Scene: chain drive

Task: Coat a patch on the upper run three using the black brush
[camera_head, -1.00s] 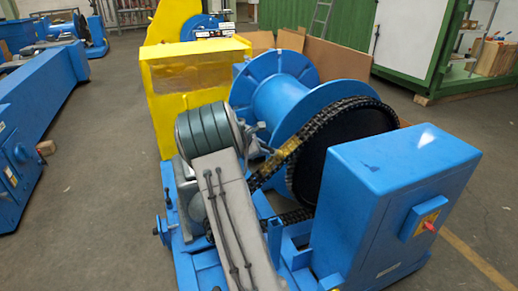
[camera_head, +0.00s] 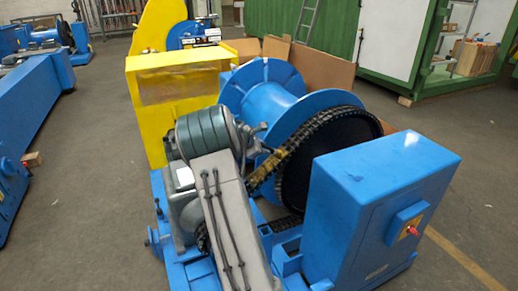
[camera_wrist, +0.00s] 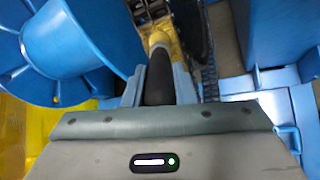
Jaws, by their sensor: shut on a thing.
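My gripper (camera_wrist: 158,84) is shut on the black brush (camera_wrist: 158,78), whose dark handle stands between the two grey-blue fingers in the wrist view. A pale band shows at its far end; the bristle tip is hard to make out there against yellow. In the head view the gripper is small, just left of the chain, and the brush cannot be told apart. The chain's upper run (camera_head: 293,146) slopes from the large dark sprocket (camera_head: 335,165) down to the left, with a yellowish stretch (camera_head: 268,168) on it. Chain also shows right of the brush in the wrist view (camera_wrist: 210,78). Contact cannot be told.
A blue drum (camera_head: 268,98) stands behind the gripper, and it fills the left of the wrist view. A blue cabinet (camera_head: 385,175) with a red switch stands right of the chain. A yellow housing (camera_head: 180,95) stands at the back left. Open floor lies left.

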